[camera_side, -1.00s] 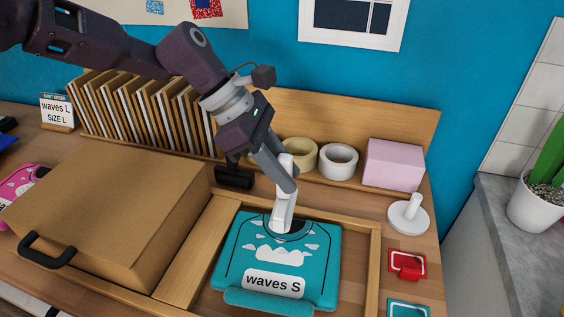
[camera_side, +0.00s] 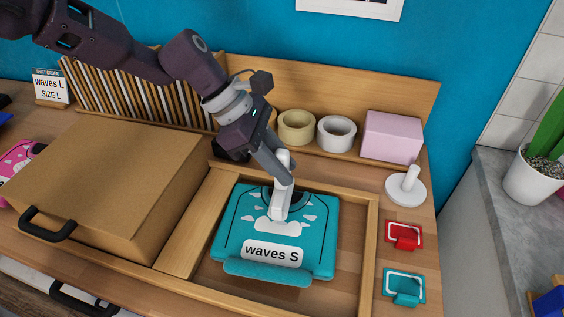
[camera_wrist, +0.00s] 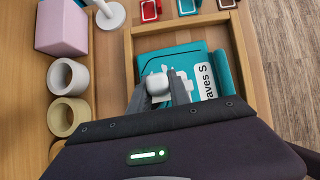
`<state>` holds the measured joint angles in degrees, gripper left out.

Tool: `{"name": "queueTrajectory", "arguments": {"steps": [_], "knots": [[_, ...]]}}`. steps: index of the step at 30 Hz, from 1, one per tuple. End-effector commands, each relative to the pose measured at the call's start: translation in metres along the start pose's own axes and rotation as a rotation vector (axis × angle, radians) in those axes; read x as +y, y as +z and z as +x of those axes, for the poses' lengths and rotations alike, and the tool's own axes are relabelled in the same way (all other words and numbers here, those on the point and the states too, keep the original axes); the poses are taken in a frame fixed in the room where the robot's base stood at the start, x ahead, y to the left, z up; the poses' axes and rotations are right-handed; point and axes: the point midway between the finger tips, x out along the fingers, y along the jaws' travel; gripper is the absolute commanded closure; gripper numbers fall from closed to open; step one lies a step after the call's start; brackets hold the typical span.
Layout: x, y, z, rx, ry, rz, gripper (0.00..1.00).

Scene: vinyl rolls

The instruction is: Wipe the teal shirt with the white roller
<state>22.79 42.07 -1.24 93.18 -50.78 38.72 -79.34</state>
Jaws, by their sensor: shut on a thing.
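The teal shirt (camera_side: 230,230), folded and labelled "waves S", lies flat inside a wooden frame, with white wave prints. It shows in part in the wrist view (camera_wrist: 203,52). My gripper (camera_side: 282,172) is over the shirt's upper middle, shut on the white roller (camera_side: 278,207), a light tool held upright. The roller's lower end is at the shirt's wave print, below the collar, and appears to touch the cloth. In the wrist view the roller (camera_wrist: 158,82) sits between my two fingers; its underside is hidden.
A brown box with a black handle (camera_side: 108,190) stands left of the wooden frame (camera_side: 371,240). Tape rolls (camera_side: 336,133) and a pink block (camera_side: 392,136) are behind. A white round stand (camera_side: 405,188), a red piece (camera_side: 404,236) and a teal piece (camera_side: 404,286) lie to the right.

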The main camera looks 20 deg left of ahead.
Motion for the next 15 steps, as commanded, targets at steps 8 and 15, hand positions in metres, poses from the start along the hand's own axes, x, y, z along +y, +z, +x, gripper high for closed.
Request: {"name": "queueTrajectory", "arguments": {"steps": [8, 15], "knots": [[0.000, -0.004, 0.006, 0.000, 0.000, 0.000, 1.00], [0.000, -0.008, 0.012, -0.001, -0.001, 0.000, 1.00]]}}
